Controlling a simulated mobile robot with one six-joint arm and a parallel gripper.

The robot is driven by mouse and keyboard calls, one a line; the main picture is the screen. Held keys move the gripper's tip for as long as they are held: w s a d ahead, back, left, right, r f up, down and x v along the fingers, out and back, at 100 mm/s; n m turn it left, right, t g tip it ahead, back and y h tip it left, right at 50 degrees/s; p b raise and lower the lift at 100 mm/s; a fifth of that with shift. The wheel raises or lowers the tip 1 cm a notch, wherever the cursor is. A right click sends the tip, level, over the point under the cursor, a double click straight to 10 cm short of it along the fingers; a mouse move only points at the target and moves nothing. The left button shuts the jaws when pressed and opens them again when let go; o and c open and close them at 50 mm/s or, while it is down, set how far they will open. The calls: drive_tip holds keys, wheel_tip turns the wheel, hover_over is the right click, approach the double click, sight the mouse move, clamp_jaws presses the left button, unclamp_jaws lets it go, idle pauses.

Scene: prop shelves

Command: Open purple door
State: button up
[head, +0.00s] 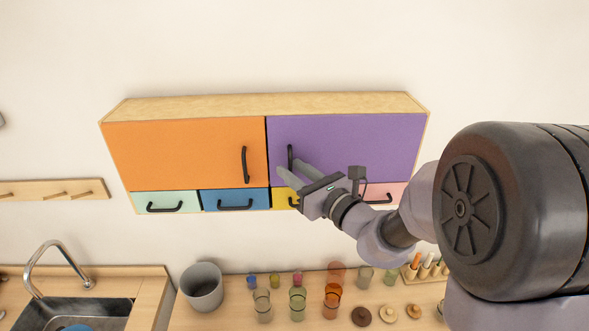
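The purple door (360,145) is the right upper door of a wall cabinet and looks shut. Its black upright handle (290,153) is at the door's left edge. My gripper (281,170) reaches in from the right, with its grey fingers in front of the lower end of this handle. That lower end is partly hidden behind the fingers. I cannot tell whether the fingers touch the handle or are around it, or how wide they are apart.
An orange door (185,150) with a handle is left of the purple door. Below are green, blue (235,199), yellow and pink drawers. The counter below holds a grey pot (203,286), coloured glasses and a sink (75,312). Wall above is clear.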

clamp_jaws()
idle(1.4)
